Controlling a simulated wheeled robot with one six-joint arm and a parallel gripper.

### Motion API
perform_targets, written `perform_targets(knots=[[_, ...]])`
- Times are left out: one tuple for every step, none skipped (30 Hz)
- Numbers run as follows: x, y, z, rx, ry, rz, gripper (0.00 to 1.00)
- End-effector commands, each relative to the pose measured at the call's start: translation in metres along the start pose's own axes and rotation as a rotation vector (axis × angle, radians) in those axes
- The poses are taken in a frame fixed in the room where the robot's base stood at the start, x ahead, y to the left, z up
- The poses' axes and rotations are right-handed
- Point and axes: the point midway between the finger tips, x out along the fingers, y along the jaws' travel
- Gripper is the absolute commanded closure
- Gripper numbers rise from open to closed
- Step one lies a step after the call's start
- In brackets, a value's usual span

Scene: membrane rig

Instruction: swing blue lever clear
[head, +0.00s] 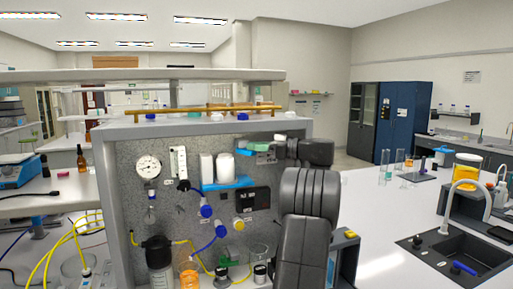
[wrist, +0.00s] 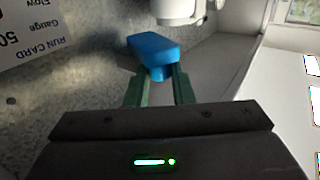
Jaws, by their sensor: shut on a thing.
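The blue lever (wrist: 153,50) shows in the wrist view as a rounded blue block with a narrower end toward me. My gripper (wrist: 160,78) has its two green fingers closed on that narrower end, one on each side. In the head view my gripper (head: 244,151) is at the upper right of the speckled panel, in front of its face. A small bit of blue (head: 241,143) shows by the fingertips there; most of the lever is hidden or too small to make out.
White cartridges (head: 216,168) and a blue bracket (head: 228,184) are on the panel left of and below my gripper. A white part (wrist: 178,10) is close beyond the lever. A pressure gauge (head: 148,167) is further left. Brown pipes (head: 215,109) run above.

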Motion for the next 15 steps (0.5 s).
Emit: perform_targets(knots=[[-0.0002,0.0003,0.0026,0.003,-0.003,-0.002,1.00],[-0.0002,0.0003,0.0027,0.003,-0.004,-0.002,1.00],[-0.0002,0.0003,0.0029,0.004,-0.004,-0.003,1.00],[-0.0001,0.0003,0.0030,0.004,-0.004,-0.003,1.00],[-0.0001,0.0003,0.0032,0.004,-0.004,-0.003,1.00],[-0.0001,0.0003,0.0034,0.004,-0.004,-0.003,1.00],[-0.0001,0.0003,0.0035,0.004,-0.004,-0.003,1.00],[-0.0001,0.0003,0.0036,0.005,-0.004,-0.003,1.00],[0.0000,0.0003,0.0038,0.005,-0.004,-0.003,1.00],[0.0000,0.0003,0.0039,0.005,-0.005,-0.003,0.77],[0.0000,0.0003,0.0039,0.005,-0.004,-0.003,0.71],[0.0000,0.0003,0.0038,0.005,-0.004,-0.003,0.63],[0.0000,0.0003,0.0036,0.005,-0.004,-0.003,0.57],[0.0000,0.0003,0.0034,0.004,-0.004,-0.003,0.57],[0.0000,0.0002,0.0032,0.004,-0.003,-0.003,0.57]])
